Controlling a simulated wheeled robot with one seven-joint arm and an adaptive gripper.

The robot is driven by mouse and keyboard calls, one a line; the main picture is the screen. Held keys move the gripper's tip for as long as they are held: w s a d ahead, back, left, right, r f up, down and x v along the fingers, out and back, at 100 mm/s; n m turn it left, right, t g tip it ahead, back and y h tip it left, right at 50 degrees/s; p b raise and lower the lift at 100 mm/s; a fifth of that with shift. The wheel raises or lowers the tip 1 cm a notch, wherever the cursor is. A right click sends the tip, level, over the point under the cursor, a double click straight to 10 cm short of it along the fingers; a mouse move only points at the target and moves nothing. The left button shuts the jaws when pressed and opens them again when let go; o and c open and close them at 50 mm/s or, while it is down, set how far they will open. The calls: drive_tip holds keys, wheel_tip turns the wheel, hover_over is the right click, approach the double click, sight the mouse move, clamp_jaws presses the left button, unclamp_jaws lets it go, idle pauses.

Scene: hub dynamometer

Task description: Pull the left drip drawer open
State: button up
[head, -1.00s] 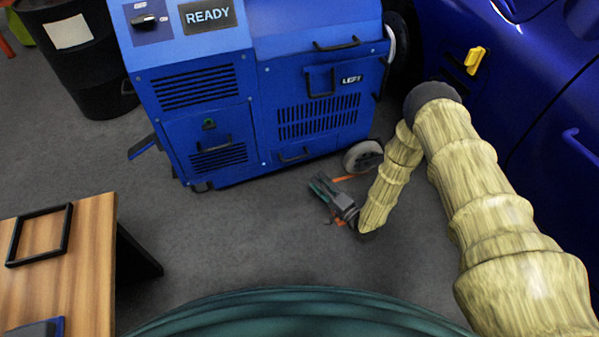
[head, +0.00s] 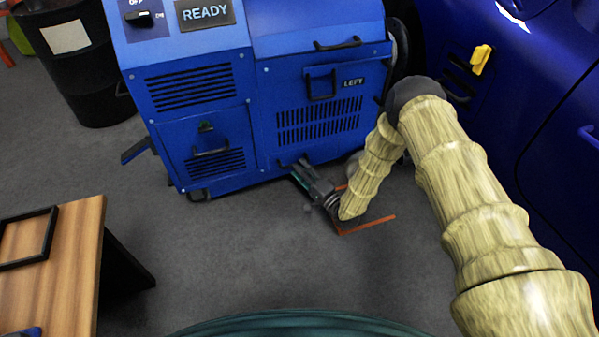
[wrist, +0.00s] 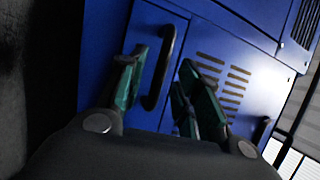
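The left drip drawer (head: 325,152) is the low blue front below the vent slots on the blue cabinet side marked LEFT. It looks shut. Its black bar handle (wrist: 160,68) shows clearly in the wrist view and is mostly hidden behind my gripper in the head view. My gripper (head: 297,170) is low by the cabinet, its fingers pointing at the handle. In the wrist view the green-tipped fingers are spread, one on each side of the handle, with visible gaps. Whether the tips reach past the bar is hard to tell.
The blue cabinet (head: 200,110) has another handled panel at left. A caster is partly hidden behind my arm. A blue car (head: 545,90) stands at right, a wooden table (head: 60,260) at lower left. The floor between is clear.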

drive_tip(key=shift+w+a+r, duration=0.1)
drive_tip(key=shift+w+a, duration=0.2)
clamp_jaws()
